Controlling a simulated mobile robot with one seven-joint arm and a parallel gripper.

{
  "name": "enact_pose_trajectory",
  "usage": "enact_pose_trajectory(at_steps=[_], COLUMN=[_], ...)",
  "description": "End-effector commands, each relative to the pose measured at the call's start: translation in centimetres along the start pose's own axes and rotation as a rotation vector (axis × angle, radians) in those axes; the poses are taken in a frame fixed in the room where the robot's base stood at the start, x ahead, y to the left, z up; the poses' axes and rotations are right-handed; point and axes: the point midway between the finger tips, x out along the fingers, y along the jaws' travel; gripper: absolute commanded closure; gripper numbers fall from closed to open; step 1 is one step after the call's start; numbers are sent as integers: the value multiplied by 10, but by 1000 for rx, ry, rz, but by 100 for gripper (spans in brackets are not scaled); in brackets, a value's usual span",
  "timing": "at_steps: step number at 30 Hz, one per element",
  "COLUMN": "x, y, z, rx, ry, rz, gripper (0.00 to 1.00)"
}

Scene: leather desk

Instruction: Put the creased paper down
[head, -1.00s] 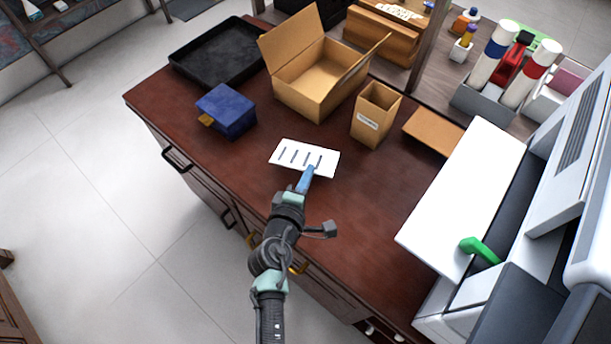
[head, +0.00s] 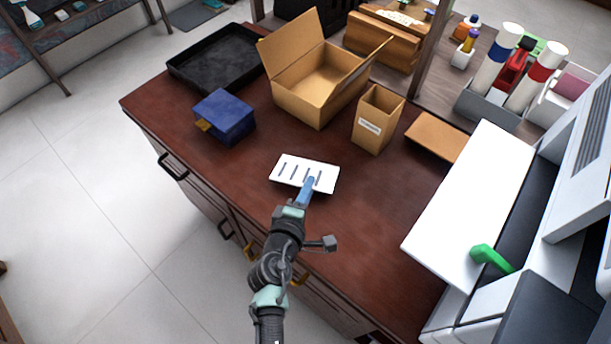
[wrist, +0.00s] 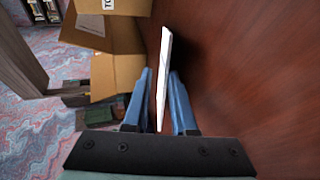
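The creased paper (head: 290,171) is a white sheet with several dark slots, over the front middle of the brown desk (head: 240,170). A dark shadow shows along its lower edge; I cannot tell whether it touches the desk. My gripper (head: 310,186) reaches its near edge, with a blue finger over it. In the wrist view the paper (wrist: 164,65) shows nearly edge-on between the two blue fingers of my gripper (wrist: 162,78). The fingers are close together, shut on the paper. Its underside is hidden.
Behind the paper stand a blue box (head: 225,117), an open cardboard box (head: 305,95), and a narrow open carton (head: 378,122). A black tray (head: 180,72) lies at the back left. A large white-topped machine (head: 470,205) fills the right. The desk around the paper is clear.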

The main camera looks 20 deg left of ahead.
Motion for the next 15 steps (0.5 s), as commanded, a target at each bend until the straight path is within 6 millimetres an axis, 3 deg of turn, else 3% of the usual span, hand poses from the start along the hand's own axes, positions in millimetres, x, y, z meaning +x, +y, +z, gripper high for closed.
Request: enact_pose_trajectory(at_steps=[15], x=[-56], y=[1], z=[0], rx=[0], ry=[0], rz=[-1], gripper=[75])
